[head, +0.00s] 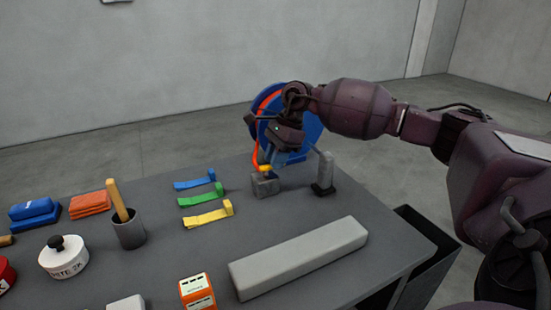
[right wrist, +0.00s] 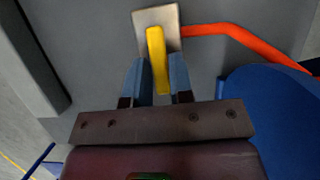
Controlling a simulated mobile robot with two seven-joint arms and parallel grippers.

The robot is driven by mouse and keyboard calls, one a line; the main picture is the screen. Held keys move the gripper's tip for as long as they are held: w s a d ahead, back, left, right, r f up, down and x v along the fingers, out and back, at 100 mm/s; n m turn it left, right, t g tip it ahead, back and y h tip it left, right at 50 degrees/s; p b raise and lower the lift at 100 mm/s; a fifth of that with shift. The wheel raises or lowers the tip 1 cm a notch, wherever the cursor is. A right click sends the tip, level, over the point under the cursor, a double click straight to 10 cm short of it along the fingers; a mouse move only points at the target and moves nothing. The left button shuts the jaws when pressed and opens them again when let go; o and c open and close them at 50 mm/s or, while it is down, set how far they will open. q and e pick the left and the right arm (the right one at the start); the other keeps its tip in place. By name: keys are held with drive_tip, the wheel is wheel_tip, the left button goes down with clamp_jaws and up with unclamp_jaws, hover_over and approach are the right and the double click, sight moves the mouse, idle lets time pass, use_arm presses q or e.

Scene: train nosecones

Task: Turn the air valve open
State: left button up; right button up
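The air valve is a small grey block (head: 266,187) with a yellow lever, standing on the grey table near its far edge. In the right wrist view the lever (right wrist: 157,62) lies over the pale block (right wrist: 170,17) and points back toward my gripper, crosswise to the orange hose (right wrist: 225,30) leaving to the right. My right gripper (head: 268,158) reaches down to the valve from above. In the head view the gripper partly hides the lever. My left gripper is out of view.
A blue hose reel (head: 309,130) stands right behind my gripper. A grey post (head: 324,172) is just right of the valve. A long grey bar (head: 298,258) lies in front. Blue, green and yellow straps (head: 207,216), a cup (head: 129,233) and a white tin (head: 63,261) are left.

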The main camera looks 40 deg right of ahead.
drive_tip(key=o, duration=0.3)
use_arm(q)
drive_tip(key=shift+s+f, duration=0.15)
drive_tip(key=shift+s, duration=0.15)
use_arm(e)
drive_tip(key=shift+o, duration=0.2)
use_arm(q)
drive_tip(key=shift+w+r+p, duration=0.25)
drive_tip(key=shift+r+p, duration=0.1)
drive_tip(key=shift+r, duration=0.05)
use_arm(e)
drive_tip(key=w+v, duration=0.1)
drive_tip(key=v, duration=0.9)
drive_tip(key=shift+s+r, duration=0.4)
drive_tip(key=shift+s, duration=0.1)
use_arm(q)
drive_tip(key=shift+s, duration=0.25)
use_arm(e)
drive_tip(key=shift+d, duration=0.15)
